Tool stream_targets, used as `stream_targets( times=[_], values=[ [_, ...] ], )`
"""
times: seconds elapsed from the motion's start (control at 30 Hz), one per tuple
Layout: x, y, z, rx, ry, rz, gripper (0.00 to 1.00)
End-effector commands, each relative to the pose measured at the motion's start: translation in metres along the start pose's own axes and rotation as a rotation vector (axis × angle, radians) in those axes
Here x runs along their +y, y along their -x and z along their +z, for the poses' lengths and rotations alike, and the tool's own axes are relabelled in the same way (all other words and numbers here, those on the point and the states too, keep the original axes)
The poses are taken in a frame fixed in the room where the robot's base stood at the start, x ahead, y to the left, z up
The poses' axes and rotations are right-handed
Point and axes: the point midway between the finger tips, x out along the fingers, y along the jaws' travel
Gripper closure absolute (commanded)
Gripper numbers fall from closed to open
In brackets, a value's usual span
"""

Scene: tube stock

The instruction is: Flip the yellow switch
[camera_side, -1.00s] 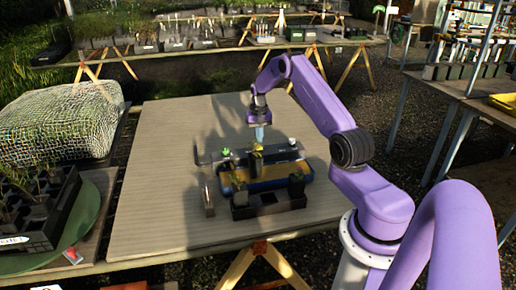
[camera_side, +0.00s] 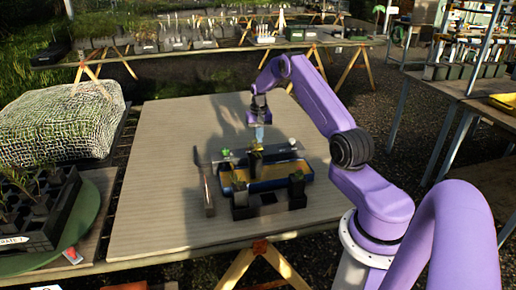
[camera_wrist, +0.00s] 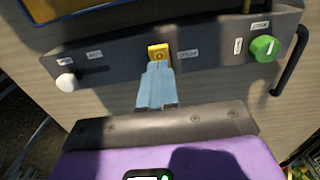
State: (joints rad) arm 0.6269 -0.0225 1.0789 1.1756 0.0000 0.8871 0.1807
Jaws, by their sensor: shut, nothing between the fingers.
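The yellow switch (camera_wrist: 158,51) sits in the middle of a dark grey panel (camera_wrist: 115,62). The panel also shows in the side view (camera_side: 276,156), near the middle of the table. My gripper (camera_wrist: 156,68) has its pale blue fingers shut together, with nothing between them. In the wrist view the fingertips are right at the near edge of the yellow switch and overlap its lower part. I cannot tell whether they touch it. In the side view my gripper (camera_side: 260,142) points down over the panel and partly hides the switch area.
On the panel, a white knob (camera_wrist: 66,83) is left of the switch and a green knob (camera_wrist: 265,48) is right. A blue-rimmed tray (camera_side: 265,186) lies beyond. The left of the wooden table (camera_side: 150,190) is clear.

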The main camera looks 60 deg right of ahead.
Motion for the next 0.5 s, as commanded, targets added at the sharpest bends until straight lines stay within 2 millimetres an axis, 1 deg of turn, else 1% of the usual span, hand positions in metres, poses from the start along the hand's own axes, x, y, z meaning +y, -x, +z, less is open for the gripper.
stream_targets(
  times=[0.5],
  values=[
    [-0.0001,-0.005,-0.0001,0.0,0.0,0.0,1.0]
  ],
)
